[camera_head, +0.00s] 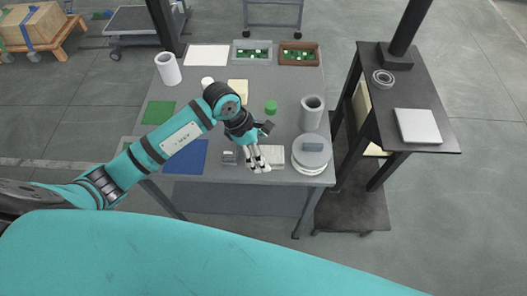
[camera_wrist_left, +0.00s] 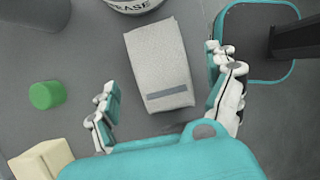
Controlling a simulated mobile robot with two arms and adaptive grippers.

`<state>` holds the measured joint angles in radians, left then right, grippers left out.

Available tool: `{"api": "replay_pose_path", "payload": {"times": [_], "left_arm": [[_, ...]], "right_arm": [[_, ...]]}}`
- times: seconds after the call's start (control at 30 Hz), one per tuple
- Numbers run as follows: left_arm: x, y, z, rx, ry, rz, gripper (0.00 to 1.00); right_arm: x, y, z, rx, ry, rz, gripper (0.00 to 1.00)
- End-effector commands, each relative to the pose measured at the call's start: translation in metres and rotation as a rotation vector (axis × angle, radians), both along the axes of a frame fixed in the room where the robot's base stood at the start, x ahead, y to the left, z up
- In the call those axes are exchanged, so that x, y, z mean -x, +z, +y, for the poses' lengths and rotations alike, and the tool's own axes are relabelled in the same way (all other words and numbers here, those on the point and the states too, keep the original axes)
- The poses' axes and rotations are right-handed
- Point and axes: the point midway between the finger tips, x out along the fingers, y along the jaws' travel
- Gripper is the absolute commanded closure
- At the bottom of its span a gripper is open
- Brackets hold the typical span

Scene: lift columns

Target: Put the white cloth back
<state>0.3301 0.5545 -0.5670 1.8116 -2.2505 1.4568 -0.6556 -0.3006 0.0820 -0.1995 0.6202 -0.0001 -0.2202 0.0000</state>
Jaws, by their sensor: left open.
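The white cloth (camera_head: 273,155) is a folded, pale rectangle lying on the grey table near its front edge, just left of a round tub. In the left wrist view the cloth (camera_wrist_left: 157,58) shows a dark grey stripe near its lower end. My left gripper (camera_head: 258,164) is open and empty, pointing down over the cloth and partly hiding it in the head view. In the left wrist view the cloth lies between the two spread fingers in the picture. I cannot tell the exact height of the fingers above it. My right gripper is not in view.
The tub (camera_head: 311,155) stands close right of the cloth, with a grey cylinder (camera_head: 312,112) behind. A green cylinder (camera_head: 270,107) and a cream block (camera_head: 238,88) stand farther back. A blue mat (camera_head: 186,157) lies left. A dark side table (camera_head: 430,92) stands right.

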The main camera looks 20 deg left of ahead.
Motion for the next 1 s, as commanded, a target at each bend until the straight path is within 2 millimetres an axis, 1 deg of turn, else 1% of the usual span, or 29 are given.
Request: {"api": "replay_pose_path", "payload": {"times": [0.1,0.3,0.4,0.5,0.67,1.0], "left_arm": [[0.002,0.023,0.011,-0.004,-0.001,-0.005,0.12],[0.007,0.062,0.026,-0.003,-0.001,-0.004,0.12],[0.009,0.077,0.032,-0.002,-0.001,-0.002,0.12],[0.010,0.087,0.035,-0.001,0.001,-0.001,0.12],[0.012,0.094,0.037,-0.001,-0.001,0.001,0.12],[0.012,0.094,0.037,-0.001,0.000,0.001,0.12]], "right_arm": [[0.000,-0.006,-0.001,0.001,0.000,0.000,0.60],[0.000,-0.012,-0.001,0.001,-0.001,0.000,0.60],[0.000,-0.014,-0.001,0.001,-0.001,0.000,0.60],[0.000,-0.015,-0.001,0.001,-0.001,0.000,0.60],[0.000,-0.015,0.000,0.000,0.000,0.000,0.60],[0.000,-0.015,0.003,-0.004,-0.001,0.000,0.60]]}}
